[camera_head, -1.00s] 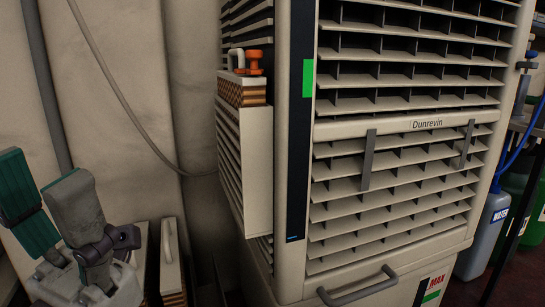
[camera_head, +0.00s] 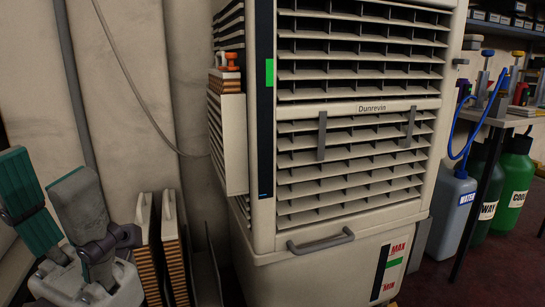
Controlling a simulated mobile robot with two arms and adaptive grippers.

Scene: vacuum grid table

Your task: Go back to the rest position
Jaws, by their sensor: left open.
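My left gripper (camera_head: 45,170) shows at the lower left, with one green finger and one grey finger pointing up and spread apart. It is open, with nothing between the fingers. It is in front of the wall, to the left of a large beige air cooler (camera_head: 357,107) marked Dunrevin, and is apart from it. A panel with a honeycomb edge (camera_head: 233,130) sits at the cooler's left side, with an orange knob (camera_head: 232,61) at its top. My right gripper is not in view.
Two handled panels with brown honeycomb edges (camera_head: 175,262) stand upright between my left gripper and the cooler. At the right are a table (camera_head: 512,118) with tools, a grey WATER container (camera_head: 452,215) with a blue hose, and green containers (camera_head: 514,185). Dark red floor shows there.

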